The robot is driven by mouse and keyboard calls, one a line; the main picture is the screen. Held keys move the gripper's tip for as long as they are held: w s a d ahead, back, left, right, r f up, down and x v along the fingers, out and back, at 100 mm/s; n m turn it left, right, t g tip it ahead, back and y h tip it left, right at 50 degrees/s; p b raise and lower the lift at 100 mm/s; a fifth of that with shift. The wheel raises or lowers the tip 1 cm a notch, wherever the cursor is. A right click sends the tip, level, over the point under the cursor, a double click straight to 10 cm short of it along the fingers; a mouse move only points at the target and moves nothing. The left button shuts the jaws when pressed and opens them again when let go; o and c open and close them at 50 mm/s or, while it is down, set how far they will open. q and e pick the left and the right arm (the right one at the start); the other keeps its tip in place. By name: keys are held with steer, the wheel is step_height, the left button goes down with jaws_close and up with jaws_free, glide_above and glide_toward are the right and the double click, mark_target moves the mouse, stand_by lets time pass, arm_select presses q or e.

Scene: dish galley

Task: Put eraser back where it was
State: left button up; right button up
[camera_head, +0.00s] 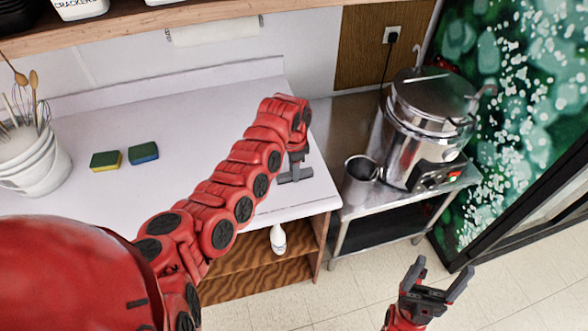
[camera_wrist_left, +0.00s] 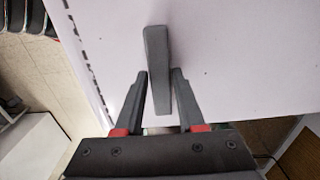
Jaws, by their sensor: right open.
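The eraser (camera_head: 295,174) is a grey bar at the right end of the white counter, near its edge. In the left wrist view the long grey bar (camera_wrist_left: 156,70) lies between my left fingertips. My left gripper (camera_head: 296,160) points down at it, one finger on each side. The gaps beside the bar are very small, so I cannot tell whether the fingers grip it. Whether the bar touches the counter is also unclear. My right gripper (camera_head: 440,272) is open and empty, above the floor at the lower right.
Two sponges (camera_head: 106,161) (camera_head: 143,152) lie on the counter's left half, near white buckets (camera_head: 33,165) with utensils. A steel cup (camera_head: 360,178) and a steel pot (camera_head: 428,130) stand on a metal table to the right. A white bottle (camera_head: 278,239) is on the shelf below.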

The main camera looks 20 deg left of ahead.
arm_select(q)
steer(key=shift+o, duration=1.4)
steer(key=shift+r, duration=0.25)
step_height(320, 180, up, 6)
steer(key=b, duration=0.3)
steer(key=shift+w+r+b, duration=0.1)
steer(key=shift+r+b, duration=0.15)
steer(key=shift+b, duration=0.15)
steer(key=shift+r, duration=2.5)
